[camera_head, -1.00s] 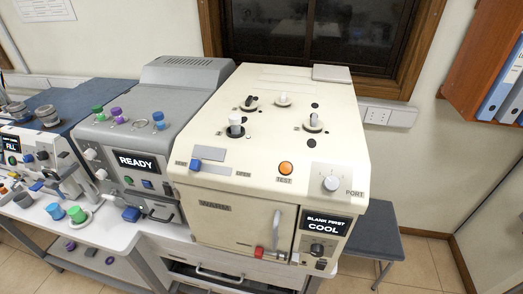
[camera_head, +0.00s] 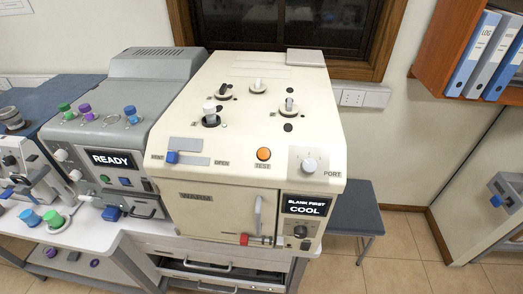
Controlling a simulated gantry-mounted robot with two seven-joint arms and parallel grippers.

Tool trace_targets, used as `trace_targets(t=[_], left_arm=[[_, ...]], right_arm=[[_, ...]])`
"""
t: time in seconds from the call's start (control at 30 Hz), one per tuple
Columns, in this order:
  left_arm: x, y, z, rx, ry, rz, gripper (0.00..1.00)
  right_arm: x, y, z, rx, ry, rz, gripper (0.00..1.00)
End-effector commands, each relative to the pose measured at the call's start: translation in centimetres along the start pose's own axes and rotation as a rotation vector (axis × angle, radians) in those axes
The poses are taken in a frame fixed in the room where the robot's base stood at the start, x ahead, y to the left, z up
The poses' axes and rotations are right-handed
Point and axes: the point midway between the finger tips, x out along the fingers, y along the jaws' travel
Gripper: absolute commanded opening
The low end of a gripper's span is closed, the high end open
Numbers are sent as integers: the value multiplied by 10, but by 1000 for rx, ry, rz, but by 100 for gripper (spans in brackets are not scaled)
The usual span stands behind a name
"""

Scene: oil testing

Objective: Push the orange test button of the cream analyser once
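The cream analyser (camera_head: 245,135) stands in the middle of the camera_head view on the bench. Its orange test button (camera_head: 264,154) is round and sits on the sloping front part of the top, above a TEST label. The button is uncovered and nothing touches it. The analyser's display (camera_head: 305,206) reads "BLANK FIRST" and "COOL". A blue slider (camera_head: 172,157) sits left of the button at the VENT end of its slot, and a white PORT knob (camera_head: 309,165) sits to the right. Neither of my grippers shows in this view.
A grey analyser (camera_head: 125,130) with a "READY" display stands close against the left side. A dark stool (camera_head: 355,208) is at the right. A wooden shelf (camera_head: 440,50) with binders hangs at the upper right. The floor at the right is clear.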

Motion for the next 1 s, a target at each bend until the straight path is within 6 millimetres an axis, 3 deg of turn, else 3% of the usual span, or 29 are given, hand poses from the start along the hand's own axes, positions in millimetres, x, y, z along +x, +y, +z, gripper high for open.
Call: trace_targets(t=[0.43,0.83,1.0], left_arm=[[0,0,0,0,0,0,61],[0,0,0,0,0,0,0],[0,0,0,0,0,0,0]], right_arm=[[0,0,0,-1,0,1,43],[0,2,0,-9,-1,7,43],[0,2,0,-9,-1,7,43]])
